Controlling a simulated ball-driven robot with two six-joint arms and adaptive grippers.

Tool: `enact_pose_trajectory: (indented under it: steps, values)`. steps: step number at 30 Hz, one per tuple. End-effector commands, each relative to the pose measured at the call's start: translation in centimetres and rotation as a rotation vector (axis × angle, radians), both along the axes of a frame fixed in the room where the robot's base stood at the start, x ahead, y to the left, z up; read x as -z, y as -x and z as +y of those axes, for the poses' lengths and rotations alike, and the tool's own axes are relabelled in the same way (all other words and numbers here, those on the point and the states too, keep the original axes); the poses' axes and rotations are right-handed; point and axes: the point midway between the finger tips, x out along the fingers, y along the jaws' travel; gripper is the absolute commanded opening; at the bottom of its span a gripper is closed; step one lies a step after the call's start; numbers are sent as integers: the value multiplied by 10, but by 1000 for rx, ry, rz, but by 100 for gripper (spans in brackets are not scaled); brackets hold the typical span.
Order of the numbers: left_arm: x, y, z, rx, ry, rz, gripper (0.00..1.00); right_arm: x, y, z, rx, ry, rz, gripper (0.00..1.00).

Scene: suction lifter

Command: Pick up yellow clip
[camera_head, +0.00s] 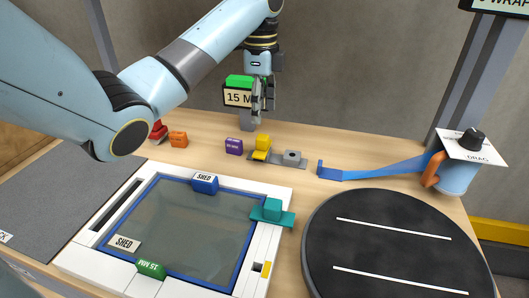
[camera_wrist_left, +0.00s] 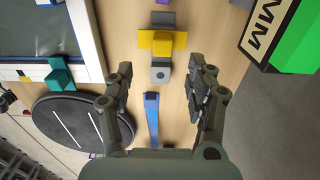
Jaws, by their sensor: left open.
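The yellow clip (camera_head: 262,143) sits on a low grey strip (camera_head: 291,162) near the back of the table. In the left wrist view the yellow clip (camera_wrist_left: 170,41) lies just beyond the fingertips, roughly centred between them. My left gripper (camera_head: 263,98) is above the table and above the clip, apart from it, pointing down. Its two fingers (camera_wrist_left: 162,76) are spread with nothing between them. My right gripper is in neither view.
Purple (camera_head: 233,146) and orange (camera_head: 178,139) blocks stand left of the clip. A blue strap (camera_head: 370,170) runs right to the drag drum (camera_head: 455,178). A blue-rimmed glass panel (camera_head: 190,235) and black turntable (camera_head: 395,245) lie in front. A green-topped sign (camera_head: 238,97) stands behind.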

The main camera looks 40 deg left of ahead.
Motion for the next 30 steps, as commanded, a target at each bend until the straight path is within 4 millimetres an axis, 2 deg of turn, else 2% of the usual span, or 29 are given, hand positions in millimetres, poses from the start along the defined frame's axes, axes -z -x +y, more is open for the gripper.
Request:
enact_pose_trajectory:
  steps: [1,8,12,18,25,30]
  values:
    - [15,0,0,0,0,1,56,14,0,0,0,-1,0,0]
    - [27,-1,0,0,0,-1,56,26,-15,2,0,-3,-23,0]
    - [42,-2,0,0,0,0,56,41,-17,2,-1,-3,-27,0]
    - [70,-3,0,0,0,2,56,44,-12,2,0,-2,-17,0]
    - [72,-3,0,0,0,-1,56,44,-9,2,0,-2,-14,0]
    - [72,-3,0,0,0,-1,35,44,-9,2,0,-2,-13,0]
